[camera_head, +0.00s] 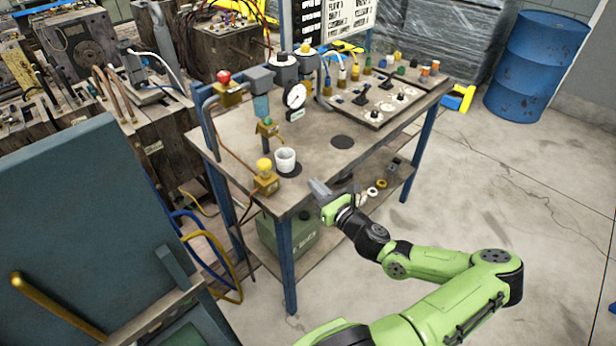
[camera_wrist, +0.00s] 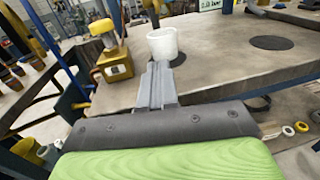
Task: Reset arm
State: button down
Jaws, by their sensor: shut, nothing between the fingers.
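My gripper (camera_head: 319,188) is at the front edge of the workbench (camera_head: 321,157), at the end of my green arm. Its grey fingers are together with nothing between them. In the wrist view my gripper (camera_wrist: 158,75) points toward a white cup (camera_wrist: 162,42). The cup (camera_head: 285,160) stands upright on a dark round pad near the bench's front left; the fingers appear apart from it. A second dark round pad (camera_head: 342,142) lies bare on the bench top to the right.
A yellow-topped brass valve (camera_head: 265,178) stands left of the cup, with a pressure gauge (camera_head: 295,97) behind. A control panel (camera_head: 380,102) fills the bench's far right. A green box (camera_head: 288,235) sits on the lower shelf. A blue barrel (camera_head: 536,66) stands beyond open floor at right.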

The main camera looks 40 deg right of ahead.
jog(key=s, duration=0.4)
jog(key=shift+a, duration=0.25)
